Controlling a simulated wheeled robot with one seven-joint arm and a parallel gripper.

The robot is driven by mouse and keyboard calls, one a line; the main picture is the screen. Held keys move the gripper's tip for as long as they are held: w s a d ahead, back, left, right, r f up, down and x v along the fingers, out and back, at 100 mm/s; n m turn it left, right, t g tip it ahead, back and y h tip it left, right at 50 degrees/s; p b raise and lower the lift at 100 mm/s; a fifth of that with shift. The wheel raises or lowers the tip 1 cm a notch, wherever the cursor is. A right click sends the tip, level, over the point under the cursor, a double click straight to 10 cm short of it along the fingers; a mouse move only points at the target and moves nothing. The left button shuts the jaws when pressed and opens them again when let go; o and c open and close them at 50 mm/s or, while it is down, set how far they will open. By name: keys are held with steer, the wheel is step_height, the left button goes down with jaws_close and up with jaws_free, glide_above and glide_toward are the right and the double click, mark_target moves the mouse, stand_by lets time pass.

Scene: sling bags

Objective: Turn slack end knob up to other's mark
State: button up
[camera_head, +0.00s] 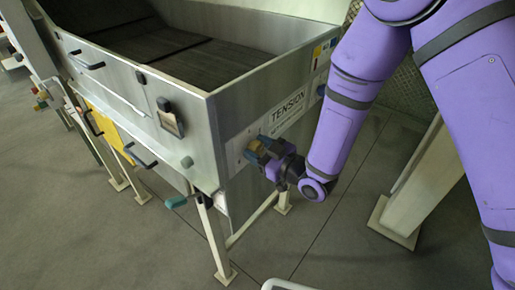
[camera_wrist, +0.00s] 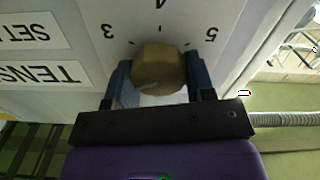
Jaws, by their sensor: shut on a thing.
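A round brass-coloured knob (camera_wrist: 158,68) sits on the white TENSION panel (camera_head: 275,112) at the near end of the metal hopper. It also shows in the head view (camera_head: 256,144), partly covered by my gripper. Marks 3, 4 and 5 show around the knob in the wrist view, with 4 above it. I cannot make out a pointer on the knob. My gripper (camera_wrist: 160,76) is shut on the knob, one blue finger on each side. A small dark thing (camera_head: 321,90) at the panel's far end may be the other knob; its setting is too small to read.
The open hopper (camera_head: 215,75) has steel walls and a dark slatted bed. A teal-ended lever (camera_head: 176,201) sticks out near the front corner. Pale legs (camera_head: 215,245) stand on the floor below. A pale post (camera_head: 408,190) stands at the right.

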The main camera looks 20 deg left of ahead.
steer(key=m, duration=0.5)
steer(key=shift+w+d, duration=0.15)
steer(key=m, duration=0.6)
steer(key=shift+w+f+m, duration=0.1)
steer(key=shift+m, duration=0.3)
steer(key=m, duration=0.6)
steer(key=shift+w+f, duration=0.1)
steer(key=shift+f, duration=0.05)
steer(key=m, duration=0.5)
steer(key=shift+f, duration=0.1)
steer(key=shift+m, duration=0.4)
steer(key=o, duration=0.9)
steer(key=v, duration=1.1)
